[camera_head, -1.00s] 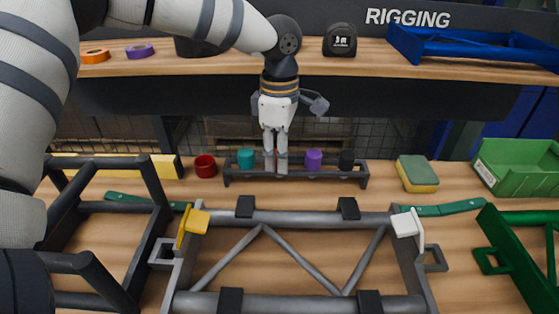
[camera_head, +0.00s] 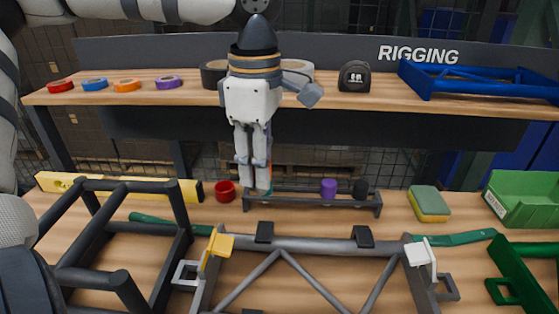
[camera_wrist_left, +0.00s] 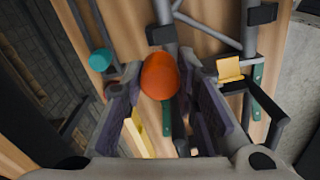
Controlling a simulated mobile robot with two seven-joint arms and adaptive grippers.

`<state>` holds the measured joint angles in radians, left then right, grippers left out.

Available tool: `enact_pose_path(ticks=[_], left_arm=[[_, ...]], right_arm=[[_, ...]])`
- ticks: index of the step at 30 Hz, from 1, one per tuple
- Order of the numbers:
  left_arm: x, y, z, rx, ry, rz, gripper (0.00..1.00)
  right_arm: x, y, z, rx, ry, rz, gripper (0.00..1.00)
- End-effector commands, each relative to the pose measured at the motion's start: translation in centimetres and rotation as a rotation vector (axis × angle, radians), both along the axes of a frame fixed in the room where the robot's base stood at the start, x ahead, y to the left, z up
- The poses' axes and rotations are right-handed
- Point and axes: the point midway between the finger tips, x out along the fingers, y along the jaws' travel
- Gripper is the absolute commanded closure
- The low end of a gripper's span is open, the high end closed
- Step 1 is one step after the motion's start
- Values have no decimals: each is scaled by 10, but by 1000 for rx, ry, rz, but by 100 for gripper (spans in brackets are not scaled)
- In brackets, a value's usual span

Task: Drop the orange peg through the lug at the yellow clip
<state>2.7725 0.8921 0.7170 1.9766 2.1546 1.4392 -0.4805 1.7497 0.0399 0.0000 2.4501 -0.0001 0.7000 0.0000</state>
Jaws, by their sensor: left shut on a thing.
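My left gripper (camera_head: 254,190) is shut on the orange peg, which shows as a rounded orange end (camera_wrist_left: 160,77) between the fingers in the left wrist view. In the head view the fingers mostly hide the peg, and they overlap the left end of the dark peg rack (camera_head: 300,203). The yellow clip (camera_head: 217,247) sits at the left corner of the grey frame; it also shows in the left wrist view (camera_wrist_left: 230,68). The square grey lug (camera_head: 185,275) sticks out left beside the clip. The gripper is behind and right of the lug, apart from it. My right gripper is out of view.
The rack holds a purple peg (camera_head: 328,187), a black peg (camera_head: 360,189) and a teal peg (camera_wrist_left: 100,60). A red cup (camera_head: 225,191) stands left of the rack. A dark tubular frame (camera_head: 125,235) rises left of the lug. A white clip (camera_head: 420,256) marks the frame's right corner.

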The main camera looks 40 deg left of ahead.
Motion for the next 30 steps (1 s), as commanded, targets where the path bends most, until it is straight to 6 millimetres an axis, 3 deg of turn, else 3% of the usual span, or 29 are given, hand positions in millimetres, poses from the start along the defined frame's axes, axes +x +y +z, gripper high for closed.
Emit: enact_pose_path(ticks=[6, 16, 30], left_arm=[[-15, -1, 19, 1, -1, 2, 100], [-15, -1, 52, 0, 0, 2, 100], [-15, -1, 56, 1, 1, 0, 100]], right_arm=[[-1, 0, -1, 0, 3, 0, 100], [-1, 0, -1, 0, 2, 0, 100], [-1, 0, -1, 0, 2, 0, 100]])
